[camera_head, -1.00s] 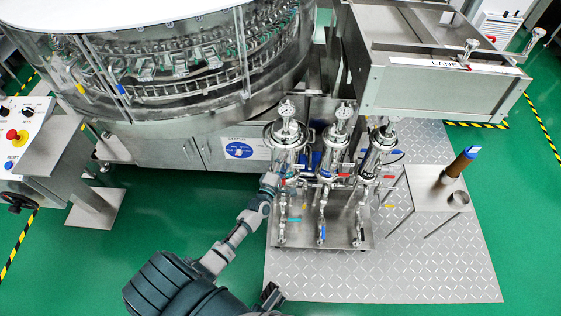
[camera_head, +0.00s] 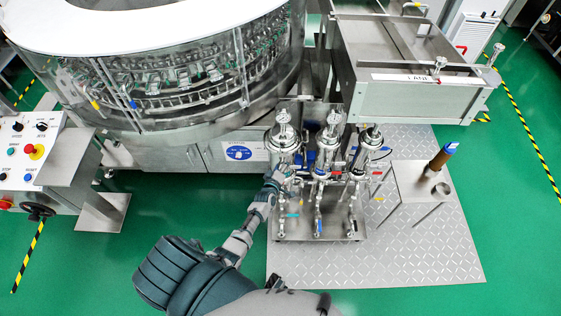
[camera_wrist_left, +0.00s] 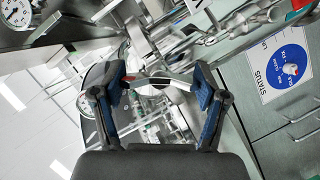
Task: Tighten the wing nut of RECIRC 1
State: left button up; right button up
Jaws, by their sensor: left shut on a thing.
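Three steel filter housings with round gauges on top stand side by side on a skid. My left gripper (camera_head: 279,178) is at the lower part of the leftmost housing (camera_head: 284,140). In the left wrist view, its two blue-padded fingers (camera_wrist_left: 163,88) are shut on the ends of a small metal wing nut (camera_wrist_left: 160,78) with a reddish edge. In the head view the wing nut is hidden by the gripper. The housing labels are too small to read, so I cannot confirm which is RECIRC 1. My right gripper is not in view.
The middle housing (camera_head: 328,150) and right housing (camera_head: 367,150) stand close on the right, with coloured valve handles below. The rotary washer (camera_head: 190,130) is behind. A steel stand (camera_head: 408,185) is at the right. Checkered plate (camera_head: 430,250) in front is clear.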

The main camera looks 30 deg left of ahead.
pick_arm(q)
jog(key=shift+d+m+g+p, duration=0.35)
jog(key=shift+m+g+p, duration=0.15)
jog(key=shift+m+p, duration=0.6)
jog(key=shift+s+f+p, duration=0.1)
jog(key=shift+p, duration=0.3)
jog(key=m+g+y+p, duration=0.1)
jog(key=m+p, duration=0.1)
jog(key=shift+m+y, duration=0.3)
jog(key=shift+f+m+g+y+p, duration=0.15)
jog(key=shift+m+g+y+p, duration=0.15)
jog(key=shift+m+g, duration=0.4)
jog(key=shift+m+y, duration=0.6)
jog(key=shift+m, duration=0.2)
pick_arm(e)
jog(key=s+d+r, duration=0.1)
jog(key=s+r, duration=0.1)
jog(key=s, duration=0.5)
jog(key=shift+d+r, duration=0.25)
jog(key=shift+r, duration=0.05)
pick_arm(q)
jog(key=shift+a, duration=0.1)
jog(key=o, duration=1.2)
jog(key=shift+c, duration=0.2)
jog(key=shift+a, duration=0.1)
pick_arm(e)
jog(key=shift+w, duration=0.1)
